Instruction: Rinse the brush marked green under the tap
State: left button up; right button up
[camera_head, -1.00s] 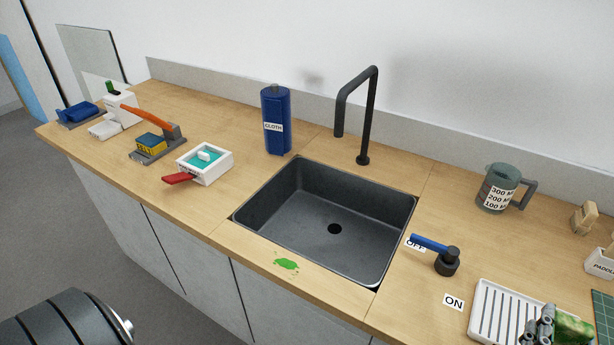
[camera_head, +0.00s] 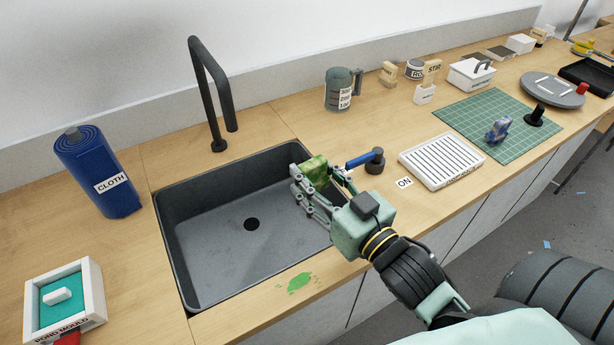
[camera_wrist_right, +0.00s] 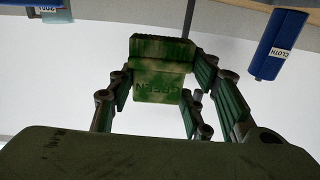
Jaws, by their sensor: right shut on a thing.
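My right gripper (camera_head: 318,184) is shut on the green brush (camera_head: 317,169), a mottled green block, above the right part of the sink (camera_head: 172,240). In the right wrist view the brush (camera_wrist_right: 162,72) sits between the fingers of the gripper (camera_wrist_right: 160,95), with lettering that appears to read GREEN upside down. The black tap (camera_head: 212,95) stands behind the sink, left of the brush; no water shows from it. The blue tap lever (camera_head: 361,159) points left from its black knob, just right of the gripper. My left gripper is not in view.
A blue cloth roll (camera_head: 95,175) and a pond mould (camera_head: 65,300) stand left of the sink. A slatted white rack (camera_head: 441,161), a green mat (camera_head: 470,115) and a measuring jug (camera_head: 341,92) are to the right. A green smear (camera_head: 300,282) marks the front counter edge.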

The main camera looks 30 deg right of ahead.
jog(key=shift+w+r, duration=0.1)
jog(key=shift+w+a, duration=0.2)
jog(key=shift+w, duration=0.25)
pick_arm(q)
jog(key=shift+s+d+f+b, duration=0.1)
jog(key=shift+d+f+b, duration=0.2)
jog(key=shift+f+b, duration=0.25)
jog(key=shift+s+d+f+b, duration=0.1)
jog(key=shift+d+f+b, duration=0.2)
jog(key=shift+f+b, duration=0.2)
pick_arm(e)
jog(key=w+a+f, duration=0.2)
jog(key=w+a, duration=0.6)
jog(key=w, duration=0.1)
jog(key=shift+w+a+f, duration=0.25)
jog(key=shift+f, duration=0.1)
jog(key=shift+d, duration=0.1)
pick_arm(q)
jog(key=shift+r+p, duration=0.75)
pick_arm(e)
jog(key=s+d, duration=0.5)
jog(key=s, duration=0.1)
